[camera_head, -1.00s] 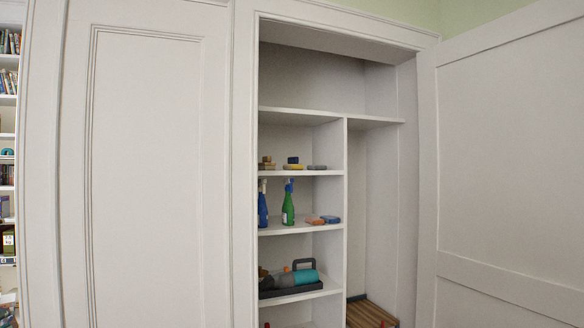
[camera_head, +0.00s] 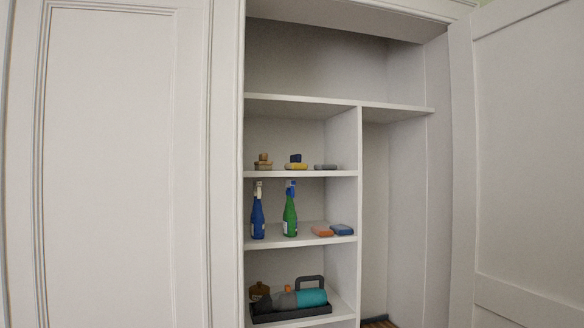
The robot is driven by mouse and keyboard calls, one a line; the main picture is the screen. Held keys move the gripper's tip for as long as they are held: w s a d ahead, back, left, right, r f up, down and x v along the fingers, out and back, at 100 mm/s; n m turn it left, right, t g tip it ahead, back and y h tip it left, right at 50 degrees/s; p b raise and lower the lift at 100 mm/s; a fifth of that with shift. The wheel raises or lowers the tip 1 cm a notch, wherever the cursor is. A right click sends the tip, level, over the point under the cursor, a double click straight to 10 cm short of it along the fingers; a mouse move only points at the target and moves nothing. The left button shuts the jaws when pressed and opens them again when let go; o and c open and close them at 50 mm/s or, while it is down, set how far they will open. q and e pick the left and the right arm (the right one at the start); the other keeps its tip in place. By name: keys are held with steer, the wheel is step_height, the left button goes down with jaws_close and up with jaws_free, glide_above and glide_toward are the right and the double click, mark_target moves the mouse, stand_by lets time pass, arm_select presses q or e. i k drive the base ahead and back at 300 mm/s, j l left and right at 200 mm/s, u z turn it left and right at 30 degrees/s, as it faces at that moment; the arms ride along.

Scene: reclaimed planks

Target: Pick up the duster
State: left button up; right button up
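The head view shows an open white cupboard with shelves, and I cannot tell for sure which item is the duster. On the upper item shelf (camera_head: 300,174) stand a wooden brush-like item (camera_head: 263,163), a yellow item with a dark blue top (camera_head: 296,163) and a flat grey item (camera_head: 325,167). The shelf below holds a blue spray bottle (camera_head: 258,215), a green spray bottle (camera_head: 290,212), an orange block (camera_head: 322,231) and a blue block (camera_head: 342,230). Neither of my grippers is in view.
A dark tray (camera_head: 290,312) on the lower shelf holds a teal-and-grey tool (camera_head: 312,297), with a brown item (camera_head: 259,291) behind it. The tall right compartment looks empty in its visible part. The open door (camera_head: 530,150) stands at the right, a closed panel (camera_head: 115,160) at the left.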

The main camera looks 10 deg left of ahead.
mark_target(296, 165)
steer(key=i+l+u, duration=0.15)
steer(key=i+l, duration=0.3)
steer(key=i+l+u, duration=0.2)
steer(key=i+l, duration=0.25)
steer(key=i+l+u, duration=0.15)
steer(key=i+l, duration=0.3)
steer(key=l, duration=0.15)
